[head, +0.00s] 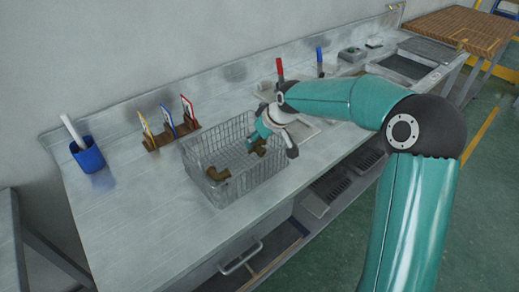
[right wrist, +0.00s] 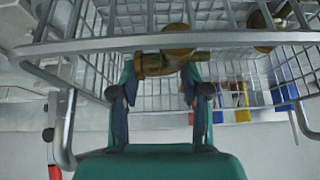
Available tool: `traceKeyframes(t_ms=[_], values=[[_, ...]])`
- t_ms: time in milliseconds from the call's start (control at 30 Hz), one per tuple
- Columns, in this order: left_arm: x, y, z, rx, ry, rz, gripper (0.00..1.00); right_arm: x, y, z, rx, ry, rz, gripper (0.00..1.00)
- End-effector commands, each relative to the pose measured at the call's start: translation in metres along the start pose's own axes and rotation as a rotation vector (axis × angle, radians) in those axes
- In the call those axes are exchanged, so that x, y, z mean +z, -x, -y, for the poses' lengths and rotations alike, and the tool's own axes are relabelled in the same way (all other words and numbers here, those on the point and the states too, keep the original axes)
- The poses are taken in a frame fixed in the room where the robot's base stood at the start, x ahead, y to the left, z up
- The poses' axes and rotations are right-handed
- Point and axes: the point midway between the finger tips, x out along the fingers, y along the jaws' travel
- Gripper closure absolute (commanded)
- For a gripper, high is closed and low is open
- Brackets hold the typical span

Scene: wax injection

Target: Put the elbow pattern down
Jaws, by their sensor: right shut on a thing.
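The wire basket (head: 240,188) stands on the metal bench. My right gripper (head: 257,141) reaches down into the basket's right part and is shut on a brown elbow pattern (head: 259,150). In the right wrist view, this elbow pattern (right wrist: 155,64) lies between the fingertips (right wrist: 160,84), beside the basket's wires (right wrist: 225,38). Whether it touches the basket floor cannot be told. A second brown elbow pattern (head: 218,175) lies in the basket's near left part; a brown piece also shows at the upper right of the right wrist view (right wrist: 270,22). My left gripper is not in view.
A brown rack (head: 172,136) with coloured frames stands behind the basket. A blue cup (head: 88,155) with a white roll stands at the left. Red (head: 279,68) and blue (head: 319,56) upright items stand behind my arm.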

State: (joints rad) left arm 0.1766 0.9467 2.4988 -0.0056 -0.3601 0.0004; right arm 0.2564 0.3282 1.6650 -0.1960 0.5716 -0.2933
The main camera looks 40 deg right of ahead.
Motion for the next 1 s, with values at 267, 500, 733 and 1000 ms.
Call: traceKeyframes(t_ms=[267,500,733,1000], values=[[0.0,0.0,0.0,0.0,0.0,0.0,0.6,0.017,-0.029,0.0,-0.002,0.0,0.004,0.8],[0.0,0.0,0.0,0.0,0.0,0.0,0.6,0.022,-0.038,0.0,0.0,0.0,-0.001,0.8],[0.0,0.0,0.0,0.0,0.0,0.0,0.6,0.022,-0.038,0.0,0.0,0.001,0.0,0.46],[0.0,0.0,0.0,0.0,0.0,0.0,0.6,0.022,-0.038,0.0,-0.001,0.001,0.0,0.29]])
